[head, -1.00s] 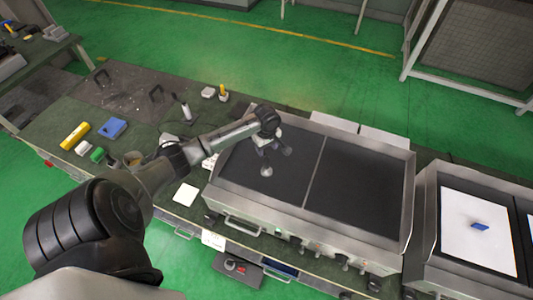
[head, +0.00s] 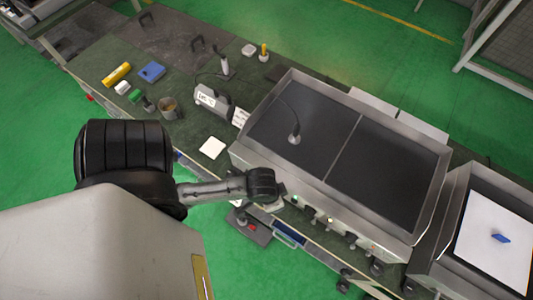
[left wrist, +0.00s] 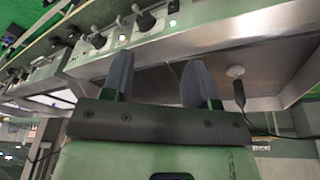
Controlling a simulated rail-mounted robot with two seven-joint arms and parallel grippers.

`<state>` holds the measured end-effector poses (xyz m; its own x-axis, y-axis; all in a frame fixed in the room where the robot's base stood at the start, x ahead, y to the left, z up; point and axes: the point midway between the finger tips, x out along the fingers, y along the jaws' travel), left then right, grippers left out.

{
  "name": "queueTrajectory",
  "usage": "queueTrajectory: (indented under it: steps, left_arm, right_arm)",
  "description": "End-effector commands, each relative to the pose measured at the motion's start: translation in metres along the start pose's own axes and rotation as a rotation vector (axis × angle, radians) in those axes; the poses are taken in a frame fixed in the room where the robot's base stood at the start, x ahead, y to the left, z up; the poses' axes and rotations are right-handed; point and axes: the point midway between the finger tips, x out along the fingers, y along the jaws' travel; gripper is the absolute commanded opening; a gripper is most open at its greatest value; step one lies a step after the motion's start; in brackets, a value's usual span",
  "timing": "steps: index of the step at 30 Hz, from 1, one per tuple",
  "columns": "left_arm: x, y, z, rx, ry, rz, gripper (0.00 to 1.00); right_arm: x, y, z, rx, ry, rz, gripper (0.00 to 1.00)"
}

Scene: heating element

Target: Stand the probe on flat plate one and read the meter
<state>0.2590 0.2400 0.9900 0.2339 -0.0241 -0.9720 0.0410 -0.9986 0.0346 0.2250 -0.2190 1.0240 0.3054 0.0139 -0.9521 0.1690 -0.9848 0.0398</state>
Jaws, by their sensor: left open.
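The probe (head: 294,137) stands on the left dark plate (head: 325,108) of the griddle, its round foot on the surface and its cable trailing back. It also shows in the left wrist view (left wrist: 239,92). The meter (head: 212,99) is a grey box with a white lit display on the bench left of the griddle; its digits are too small to read. My left gripper (left wrist: 158,84) is open and empty, apart from the probe. In the head view it is at the griddle's front edge, mostly hidden behind my wrist. My right gripper is not in view.
The right dark plate (head: 385,160) is bare. Knobs (head: 330,220) line the griddle's front panel, close to my left gripper. A white card (head: 212,147) lies left of the griddle. A second appliance (head: 490,240) with a white sheet and blue object stands right.

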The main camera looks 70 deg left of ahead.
Motion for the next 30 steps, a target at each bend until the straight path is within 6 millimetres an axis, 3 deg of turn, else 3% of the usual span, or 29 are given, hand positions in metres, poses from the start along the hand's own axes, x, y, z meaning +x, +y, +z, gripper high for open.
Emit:
queueTrajectory:
  steps: [6, 20, 26, 30]
  left_arm:
    - [-0.034, 0.021, 0.024, 0.180, 0.063, -0.003, 0.54]
    - [-0.042, 0.023, 0.026, 0.219, 0.075, -0.010, 0.54]
    - [-0.059, 0.023, 0.022, 0.218, 0.075, -0.010, 0.54]
    - [-0.085, 0.024, 0.016, 0.218, 0.074, -0.010, 0.54]
  right_arm:
    - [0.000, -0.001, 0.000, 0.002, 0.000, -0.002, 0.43]
    - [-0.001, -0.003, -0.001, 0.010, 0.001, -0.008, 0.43]
    - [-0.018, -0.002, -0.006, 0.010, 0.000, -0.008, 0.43]
    - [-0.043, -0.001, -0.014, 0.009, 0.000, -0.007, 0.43]
